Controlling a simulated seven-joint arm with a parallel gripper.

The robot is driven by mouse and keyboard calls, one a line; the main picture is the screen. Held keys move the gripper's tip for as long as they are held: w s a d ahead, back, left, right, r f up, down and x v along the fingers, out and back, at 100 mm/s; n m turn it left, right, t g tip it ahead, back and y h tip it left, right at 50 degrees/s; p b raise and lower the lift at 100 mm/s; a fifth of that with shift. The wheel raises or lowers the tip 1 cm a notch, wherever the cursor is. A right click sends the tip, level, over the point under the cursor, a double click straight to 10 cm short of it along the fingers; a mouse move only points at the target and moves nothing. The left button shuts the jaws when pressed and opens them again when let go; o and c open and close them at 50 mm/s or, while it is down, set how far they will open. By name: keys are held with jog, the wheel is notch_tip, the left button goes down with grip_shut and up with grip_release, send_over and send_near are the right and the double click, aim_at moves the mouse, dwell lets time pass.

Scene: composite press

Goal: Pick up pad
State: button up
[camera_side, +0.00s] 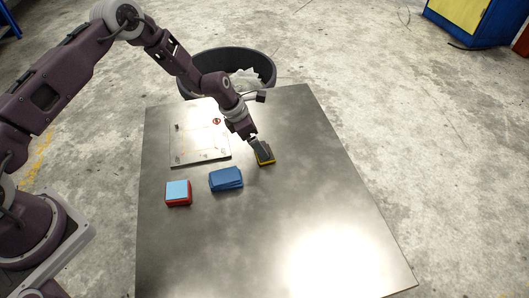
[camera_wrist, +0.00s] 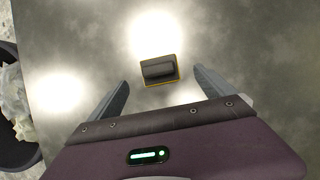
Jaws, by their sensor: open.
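The pad appears to be a dark block with a raised grip and a yellow rim (camera_side: 267,161). It lies flat on the metal table, right of the blue stack. My gripper (camera_side: 259,147) points down at it in the side view and partly covers it. In the wrist view, the pad (camera_wrist: 159,70) shows in the gap between the fingertips of my open gripper (camera_wrist: 161,78), with space on both sides. The jaws are empty. I cannot tell the exact height of the fingertips above the pad.
A stack of blue pieces (camera_side: 226,180) and a red block with a light blue top (camera_side: 178,192) lie left of the pad. A flat metal plate (camera_side: 198,145) lies behind them. A dark round bin (camera_side: 268,66) stands beyond the table (camera_side: 300,220). The table's right and front are clear.

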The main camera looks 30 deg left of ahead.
jog(key=x, duration=0.6)
jog(key=shift+w+f, duration=0.1)
jog(key=shift+w, duration=0.05)
jog(key=c, duration=1.5)
notch_tip(320, 180, up, 10)
jog(key=shift+r, duration=0.1)
jog(key=o, duration=0.6)
jog(key=c, duration=0.7)
